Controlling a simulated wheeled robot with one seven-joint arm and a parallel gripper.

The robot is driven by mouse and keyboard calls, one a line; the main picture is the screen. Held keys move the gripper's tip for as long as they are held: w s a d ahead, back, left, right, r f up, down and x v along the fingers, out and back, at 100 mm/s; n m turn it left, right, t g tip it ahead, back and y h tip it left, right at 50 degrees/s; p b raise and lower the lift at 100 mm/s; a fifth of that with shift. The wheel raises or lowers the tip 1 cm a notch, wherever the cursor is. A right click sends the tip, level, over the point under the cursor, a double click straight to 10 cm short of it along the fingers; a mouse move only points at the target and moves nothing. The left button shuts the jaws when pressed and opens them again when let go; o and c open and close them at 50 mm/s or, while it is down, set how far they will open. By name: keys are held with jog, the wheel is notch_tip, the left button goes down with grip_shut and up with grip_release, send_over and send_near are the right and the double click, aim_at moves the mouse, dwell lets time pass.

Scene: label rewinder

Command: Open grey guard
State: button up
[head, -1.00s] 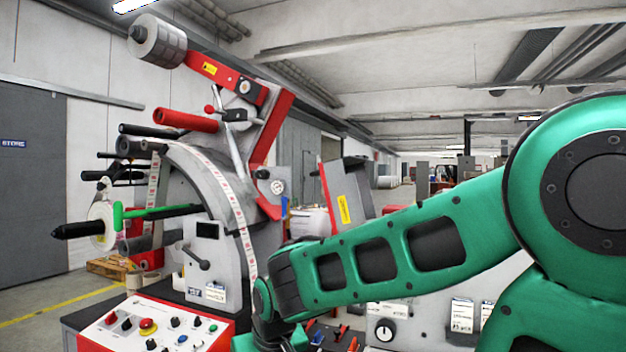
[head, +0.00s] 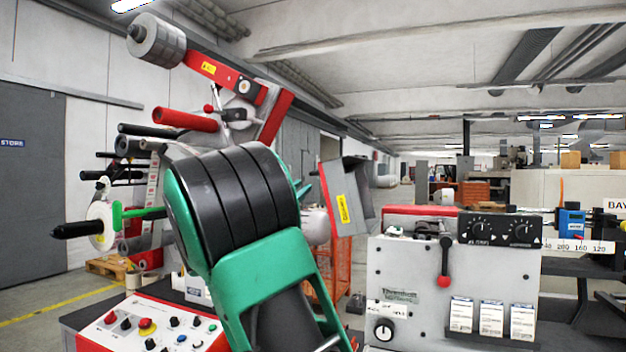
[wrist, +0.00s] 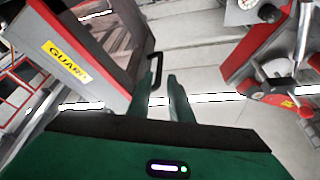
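The grey guard (head: 357,192) shows in the head view right of my wrist, as a tilted grey panel with a red edge and yellow label. In the wrist view the guard (wrist: 108,82) is at the upper left, with a yellow GUARD label (wrist: 65,62) and a black bar handle (wrist: 156,71). My gripper (wrist: 162,88) has its green fingers apart, with the handle close by their tips. I cannot tell whether they touch it. In the head view my arm hides most of the gripper.
The rewinder's red arm (head: 225,77) and grey roll (head: 157,40) rise at the upper left. The button panel (head: 150,325) is low at the left. A grey control box (head: 405,290) with a red-knobbed lever stands right of my arm. An orange cage (head: 338,262) is behind.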

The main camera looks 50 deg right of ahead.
jog(key=x, duration=1)
jog(key=shift+d+r, duration=0.2)
jog(key=shift+d, duration=0.15)
jog(key=shift+c, duration=0.6)
grip_shut()
